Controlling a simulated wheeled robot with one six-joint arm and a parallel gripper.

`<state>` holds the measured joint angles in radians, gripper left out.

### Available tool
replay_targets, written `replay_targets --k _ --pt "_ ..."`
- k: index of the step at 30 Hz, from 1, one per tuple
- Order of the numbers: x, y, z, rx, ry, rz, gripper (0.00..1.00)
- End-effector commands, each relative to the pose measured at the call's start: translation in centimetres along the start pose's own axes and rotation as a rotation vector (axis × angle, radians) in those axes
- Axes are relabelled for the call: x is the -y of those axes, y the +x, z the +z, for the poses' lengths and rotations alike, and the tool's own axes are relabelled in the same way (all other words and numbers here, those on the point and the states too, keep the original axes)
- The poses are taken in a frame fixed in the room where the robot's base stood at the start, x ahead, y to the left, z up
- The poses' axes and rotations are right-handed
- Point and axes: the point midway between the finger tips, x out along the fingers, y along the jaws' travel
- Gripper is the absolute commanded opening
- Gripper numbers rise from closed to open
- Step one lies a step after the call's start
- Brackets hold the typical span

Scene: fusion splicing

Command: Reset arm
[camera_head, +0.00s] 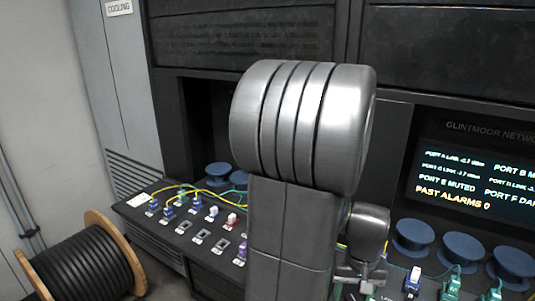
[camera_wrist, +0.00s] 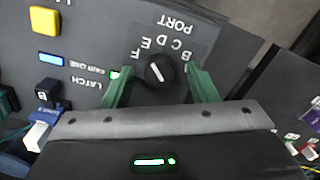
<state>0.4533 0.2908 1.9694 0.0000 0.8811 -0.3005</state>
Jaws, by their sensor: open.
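My gripper (camera_wrist: 160,90) is open in the wrist view, its two green fingers apart. A black rotary knob (camera_wrist: 160,70) with a white pointer line shows between the fingers. The knob sits on a dark panel (camera_wrist: 215,35) with upside-down lettering reading PORT and several letters around it. Nothing is held between the fingers. I cannot tell how far the fingertips are from the knob. In the head view my arm fills the middle and hides the knob; the fingers cannot be made out there.
A yellow button (camera_wrist: 43,20) and blue light (camera_wrist: 50,60) are near the knob. In the head view, the sloped console (camera_head: 125,209) carries several connectors and cables. Blue spools (camera_head: 461,252) and a monitor (camera_head: 475,184) stand right; a cable reel (camera_head: 80,262) stands left.

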Motion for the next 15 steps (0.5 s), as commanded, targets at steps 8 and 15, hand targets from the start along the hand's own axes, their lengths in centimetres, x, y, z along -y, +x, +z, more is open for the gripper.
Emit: replay_targets --k 8,15 --pt "0.0 -0.01 0.01 0.0 0.222 0.0 0.53" --pt "0.0 -0.02 0.01 0.0 0.415 0.0 0.53"
